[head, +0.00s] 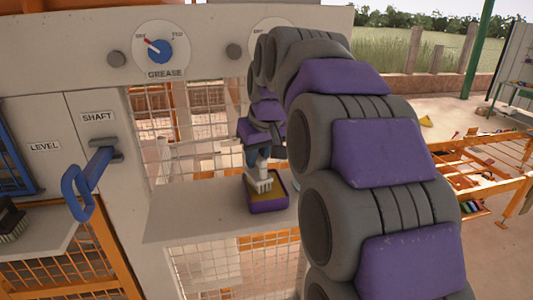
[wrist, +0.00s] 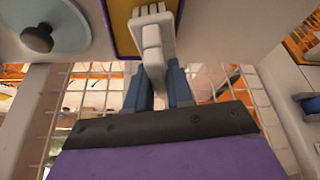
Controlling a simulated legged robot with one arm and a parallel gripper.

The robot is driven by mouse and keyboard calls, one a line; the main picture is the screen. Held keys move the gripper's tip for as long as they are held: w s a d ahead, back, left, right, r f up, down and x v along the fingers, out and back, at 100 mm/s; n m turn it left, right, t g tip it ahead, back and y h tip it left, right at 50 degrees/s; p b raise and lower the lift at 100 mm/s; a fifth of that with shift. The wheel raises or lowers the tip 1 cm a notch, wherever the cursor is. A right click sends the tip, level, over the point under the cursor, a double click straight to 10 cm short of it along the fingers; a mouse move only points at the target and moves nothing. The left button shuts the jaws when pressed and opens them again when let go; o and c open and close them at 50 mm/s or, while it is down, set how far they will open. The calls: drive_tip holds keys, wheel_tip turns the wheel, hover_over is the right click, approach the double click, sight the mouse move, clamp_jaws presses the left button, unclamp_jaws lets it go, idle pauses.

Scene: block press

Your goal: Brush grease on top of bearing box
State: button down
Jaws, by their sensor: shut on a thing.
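The bearing box (head: 268,206) is a small purple box with a yellow-brown top, sitting on the pale shelf below the grease dial. My gripper (head: 258,158) is shut on a whitish brush (head: 260,184), bristles down over the box top. The bristles overlap the yellow top; whether they touch it I cannot tell for sure. In the wrist view, the blue fingers of my gripper (wrist: 162,85) stand on both sides of the brush handle (wrist: 152,50). The box's yellow top and purple rim (wrist: 121,28) show behind the brush there.
The grease dial (head: 161,49) has a blue knob and red pointer. A blue shaft lever (head: 91,180) juts out at the left. A dark brush (head: 12,222) lies on the left ledge. The pale shelf (head: 190,215) is clear left of the box, with wire mesh behind.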

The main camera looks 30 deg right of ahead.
drive_tip(key=shift+a+f, duration=0.1)
drive_tip(key=shift+a, duration=0.25)
drive_tip(key=d, duration=0.4)
drive_tip(key=shift+d+f, duration=0.2)
drive_tip(key=shift+d, duration=0.2)
drive_tip(key=a, duration=0.4)
drive_tip(key=shift+a+r, duration=0.15)
drive_tip(key=shift+d+f, duration=0.2)
drive_tip(key=shift+d, duration=1.7)
drive_tip(key=shift+a+r, duration=0.1)
drive_tip(key=shift+a, duration=1.7)
drive_tip(key=shift+d+b, duration=0.3)
drive_tip(key=shift+d, duration=1.35)
drive_tip(key=shift+w+a, duration=0.1)
drive_tip(key=shift+a, duration=1.4)
drive_tip(key=shift+d+f, duration=0.25)
drive_tip(key=shift+d, duration=1)
drive_tip(key=shift+a, duration=0.75)
